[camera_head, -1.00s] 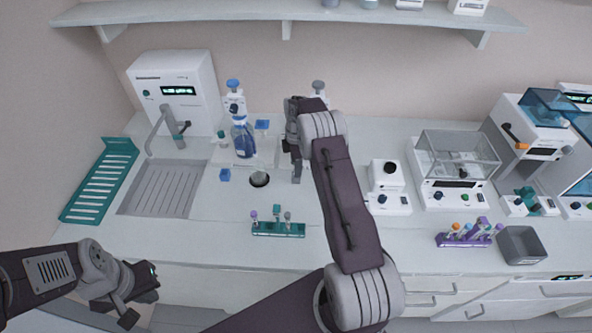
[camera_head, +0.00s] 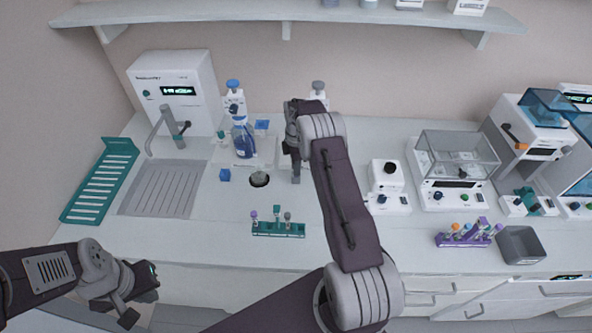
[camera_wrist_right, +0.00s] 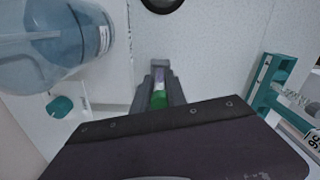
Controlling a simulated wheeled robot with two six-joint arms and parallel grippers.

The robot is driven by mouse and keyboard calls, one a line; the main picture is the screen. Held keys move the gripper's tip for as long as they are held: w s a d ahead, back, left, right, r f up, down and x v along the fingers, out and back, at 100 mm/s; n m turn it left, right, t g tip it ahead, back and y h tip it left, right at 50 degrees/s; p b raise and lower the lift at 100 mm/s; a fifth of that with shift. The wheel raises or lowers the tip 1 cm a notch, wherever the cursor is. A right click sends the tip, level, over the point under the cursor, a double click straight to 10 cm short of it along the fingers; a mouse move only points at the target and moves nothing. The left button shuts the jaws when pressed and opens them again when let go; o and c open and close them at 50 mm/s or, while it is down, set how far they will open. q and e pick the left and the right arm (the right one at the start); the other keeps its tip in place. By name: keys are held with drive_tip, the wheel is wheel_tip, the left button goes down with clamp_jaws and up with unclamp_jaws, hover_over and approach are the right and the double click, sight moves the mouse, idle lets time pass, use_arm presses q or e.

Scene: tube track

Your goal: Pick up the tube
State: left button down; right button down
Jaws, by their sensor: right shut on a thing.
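My right gripper (camera_wrist_right: 159,84) is shut on a tube (camera_wrist_right: 158,98), which shows as a green end and a pale part between the fingers in the right wrist view. The rest of the tube is hidden by the fingers. In the head view this gripper (camera_head: 295,176) points down over the counter, right of the blue bottle, and the tube cannot be made out. A green rack (camera_head: 278,230) with several tubes stands near the front of the counter; part of it shows in the right wrist view (camera_wrist_right: 262,98). My left gripper (camera_head: 140,300) is open and empty at the front left, off the counter.
A blue bottle (camera_head: 243,142) stands left of my right gripper, close in the wrist view (camera_wrist_right: 58,45). A round dark opening (camera_head: 259,179) lies in front of it. A purple rack (camera_head: 463,239) and a grey bin (camera_head: 521,245) are at right.

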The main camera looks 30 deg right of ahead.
wheel_tip(320, 180, up, 3)
drive_tip(key=shift+s+d+b, duration=0.1)
drive_tip(key=shift+b, duration=0.55)
drive_tip(key=s+d+r+b, duration=0.3)
drive_tip(key=s+d+r, duration=0.2)
drive_tip(key=s, duration=0.5)
drive_tip(key=shift+r, duration=0.95)
drive_tip(key=shift+s+d, duration=0.1)
